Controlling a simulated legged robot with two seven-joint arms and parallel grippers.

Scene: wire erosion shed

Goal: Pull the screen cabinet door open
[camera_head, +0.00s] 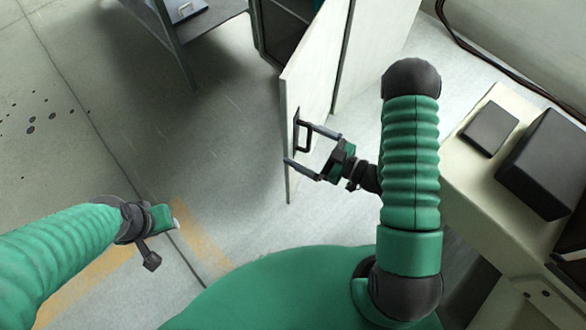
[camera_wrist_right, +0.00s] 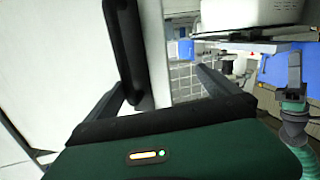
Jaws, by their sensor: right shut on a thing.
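The screen cabinet door (camera_head: 312,70) is a pale panel standing swung out from the cabinet (camera_head: 385,40), with a dark opening (camera_head: 281,32) visible to its left. A black bar handle (camera_head: 304,136) is on the door near its lower, free edge. My right gripper (camera_head: 303,150) is at the handle, its two fingers around it, shut on it. In the right wrist view the handle (camera_wrist_right: 126,50) stands upright between the fingers; the actual contact is hard to see. My left gripper (camera_head: 160,222) hangs low over the floor at the left, away from the door; its fingers are not clear.
A pale bench (camera_head: 465,185) with dark boxes (camera_head: 545,165) stands close to the right of my right arm. A table with a small tray (camera_head: 184,9) is at the top left. The floor (camera_head: 200,120) left of the door is clear, with yellow markings.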

